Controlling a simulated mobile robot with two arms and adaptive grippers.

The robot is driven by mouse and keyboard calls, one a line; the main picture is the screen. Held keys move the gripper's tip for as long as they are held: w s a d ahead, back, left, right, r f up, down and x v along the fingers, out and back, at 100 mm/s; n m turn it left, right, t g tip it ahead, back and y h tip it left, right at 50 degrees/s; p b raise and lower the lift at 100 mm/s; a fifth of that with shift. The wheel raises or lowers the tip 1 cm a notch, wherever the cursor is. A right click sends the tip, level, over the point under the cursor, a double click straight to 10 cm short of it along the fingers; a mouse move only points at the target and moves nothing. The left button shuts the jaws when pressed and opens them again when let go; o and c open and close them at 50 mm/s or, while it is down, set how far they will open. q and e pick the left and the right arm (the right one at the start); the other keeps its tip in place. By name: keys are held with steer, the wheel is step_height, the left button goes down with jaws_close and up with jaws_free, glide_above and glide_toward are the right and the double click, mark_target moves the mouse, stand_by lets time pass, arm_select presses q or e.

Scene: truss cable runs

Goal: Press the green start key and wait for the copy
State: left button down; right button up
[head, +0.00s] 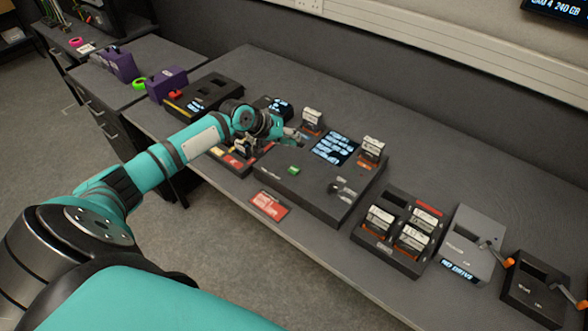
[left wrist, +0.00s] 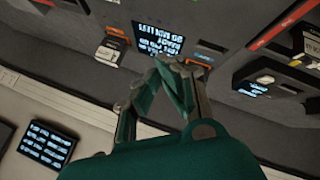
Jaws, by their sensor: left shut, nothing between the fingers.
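The green start key (head: 294,170) sits on top of the dark copier box (head: 318,197), near its front left. The copier's lit screen (head: 334,147) shows white text that is too small to read surely; it also shows in the left wrist view (left wrist: 158,38). One labelled drive (head: 312,118) stands upright at the left of the screen and another drive (head: 371,148) at its right. My left gripper (head: 300,136) is shut and empty above the copier, behind the green key and apart from it. In the left wrist view its fingertips (left wrist: 165,66) meet; the key is not visible there.
Right of the copier are a dark tray (head: 372,243) with several drives, a grey box (head: 465,250) with a lever and "NO DRIVE" display, and a dark lever box (head: 530,292). A red card (head: 268,205) lies at the table's front edge. Purple boxes (head: 166,84) stand at the left.

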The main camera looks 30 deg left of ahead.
arm_select(q)
steer(key=b, duration=0.7)
glide_above(293, 167)
step_height(293, 167, down, 7)
steer(key=shift+s+r, duration=0.1)
steer(key=shift+f+b, duration=0.3)
steer(key=shift+f, duration=0.7)
steer(key=shift+f, duration=0.15)
steer(key=shift+f, duration=0.25)
steer(key=shift+f+b, duration=0.4)
steer(key=shift+f, duration=0.2)
stand_by(0.6)
steer(key=shift+r, duration=0.1)
steer(key=shift+r+p, duration=0.9)
steer(key=shift+p, duration=0.1)
steer(key=shift+r, duration=0.1)
